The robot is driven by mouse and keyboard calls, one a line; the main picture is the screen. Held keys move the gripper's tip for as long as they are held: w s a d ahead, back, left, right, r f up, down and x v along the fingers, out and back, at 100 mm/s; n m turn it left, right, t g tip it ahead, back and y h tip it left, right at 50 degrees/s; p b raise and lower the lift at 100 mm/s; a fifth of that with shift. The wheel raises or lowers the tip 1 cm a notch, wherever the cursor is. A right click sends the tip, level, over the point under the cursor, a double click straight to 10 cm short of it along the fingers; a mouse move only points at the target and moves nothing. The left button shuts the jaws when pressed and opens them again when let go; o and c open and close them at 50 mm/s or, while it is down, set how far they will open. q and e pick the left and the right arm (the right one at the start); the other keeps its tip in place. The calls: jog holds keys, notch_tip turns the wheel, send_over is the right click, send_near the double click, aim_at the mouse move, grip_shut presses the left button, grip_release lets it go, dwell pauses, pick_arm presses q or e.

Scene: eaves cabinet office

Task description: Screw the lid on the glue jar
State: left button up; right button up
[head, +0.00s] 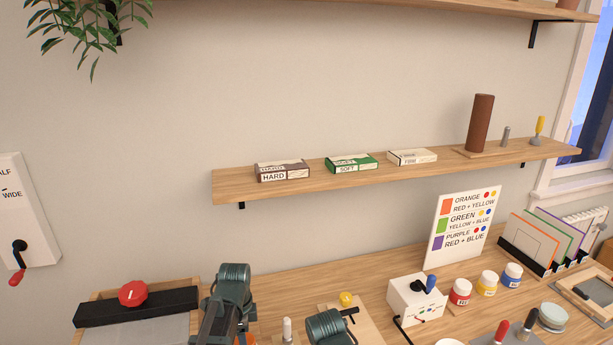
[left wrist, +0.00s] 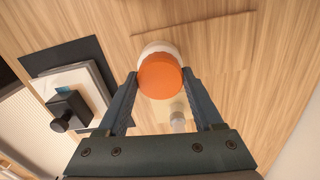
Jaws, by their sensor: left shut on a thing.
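In the left wrist view, an orange round lid (left wrist: 160,77) sits between the fingertips of my left gripper (left wrist: 160,82), which is shut on it. A white round rim, seemingly the glue jar (left wrist: 158,48), shows just beyond the lid's far edge. The lid overlaps it from above; I cannot tell whether they touch or are threaded together. In the head view, my left arm comes up at the bottom left of centre, and its fingertips are not clear there. Part of my right arm shows at the bottom edge, but its gripper is out of view.
The bench holds a white box with a blue-topped lever (head: 413,298), red (head: 460,292), yellow (head: 487,283) and blue (head: 511,276) paint jars, and a red-knobbed device (head: 132,294). A black-knobbed block (left wrist: 70,110) lies left in the wrist view. A wall shelf (head: 235,183) runs above.

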pick_arm(q)
jog(key=m, duration=0.5)
jog(key=shift+d+m, duration=0.1)
jog(key=shift+m, duration=0.2)
jog(key=shift+s, duration=0.1)
jog(key=shift+m, duration=0.4)
jog(key=m, duration=0.4)
pick_arm(e)
jog(key=shift+f, duration=0.1)
pick_arm(q)
jog(key=m, duration=0.3)
jog(key=o, duration=1.6)
